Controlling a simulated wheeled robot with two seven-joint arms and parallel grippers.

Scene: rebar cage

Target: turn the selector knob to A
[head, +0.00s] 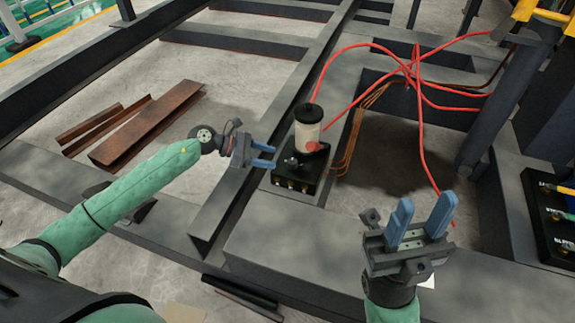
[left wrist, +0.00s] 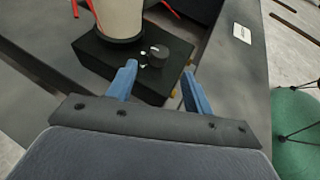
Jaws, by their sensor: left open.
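The selector knob (left wrist: 155,56) is a dark round knob on a black box (left wrist: 88,52), with small white marks beside it that are too small to read. In the head view the box (head: 310,184) sits on a grey beam, with the knob (head: 291,161) on its top. My left gripper (head: 263,155) is open just left of the box. In the left wrist view its blue fingers (left wrist: 159,73) stand apart on either side of the knob, short of it and empty. My right gripper (head: 426,205) is open and empty, fingers pointing up, to the right of the box.
A cream cylinder with a black cap (head: 309,130) stands on the box behind the knob. Red hoses (head: 350,47) and copper lines (head: 350,140) run right from it. Rusty steel channels (head: 133,131) lie on the floor at left. The beam in front of the box (head: 285,235) is clear.

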